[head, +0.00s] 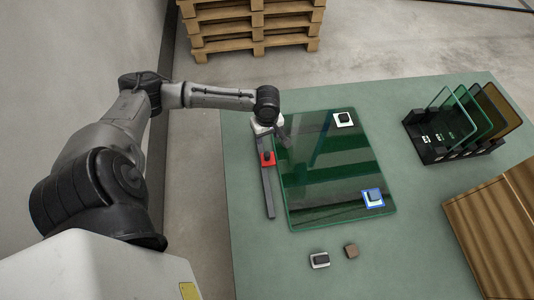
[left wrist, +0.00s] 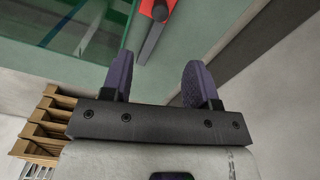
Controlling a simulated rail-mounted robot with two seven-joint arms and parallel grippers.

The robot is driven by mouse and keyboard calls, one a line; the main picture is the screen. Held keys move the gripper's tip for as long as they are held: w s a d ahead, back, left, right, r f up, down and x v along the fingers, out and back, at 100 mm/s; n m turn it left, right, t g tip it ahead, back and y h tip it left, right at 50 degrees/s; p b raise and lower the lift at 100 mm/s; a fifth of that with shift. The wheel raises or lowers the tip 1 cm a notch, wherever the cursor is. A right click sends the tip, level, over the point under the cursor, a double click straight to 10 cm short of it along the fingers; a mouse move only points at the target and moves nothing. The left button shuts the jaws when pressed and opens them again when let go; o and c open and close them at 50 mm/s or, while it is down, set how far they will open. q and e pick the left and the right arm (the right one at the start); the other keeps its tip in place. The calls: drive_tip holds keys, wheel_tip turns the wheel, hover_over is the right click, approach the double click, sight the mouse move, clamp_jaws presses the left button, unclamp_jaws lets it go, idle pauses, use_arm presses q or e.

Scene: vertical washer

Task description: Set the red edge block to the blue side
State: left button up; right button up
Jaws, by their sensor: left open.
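The red edge block (head: 267,158) has a dark knob on top. It sits on a dark bar (head: 268,192) along the left edge of a green-tinted glass sheet (head: 325,160). A blue-framed square piece (head: 373,198) with a grey block lies at the sheet's near right corner. My left gripper (head: 280,132) is just beyond the red block, near the bar's far end. In the left wrist view its two fingers (left wrist: 158,82) are apart with nothing between them. The red block (left wrist: 158,9) shows there at the top edge, partly cut off, beyond the fingers. My right gripper is not in view.
A white square piece (head: 344,119) sits at the sheet's far right. A black rack (head: 450,140) holds several upright panes. A brown ribbed object (head: 495,230) is at right. A small grey block (head: 319,260) and brown block (head: 351,250) lie in front. Pallets (head: 250,25) stand behind.

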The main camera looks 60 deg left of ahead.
sight(267, 153)
use_arm(q)
wheel_tip(267, 153, down, 14)
drive_tip(key=b, duration=0.6)
drive_tip(key=shift+r+b, duration=0.2)
drive_tip(key=shift+b, duration=0.15)
drive_tip(key=shift+c, duration=0.4)
clamp_jaws()
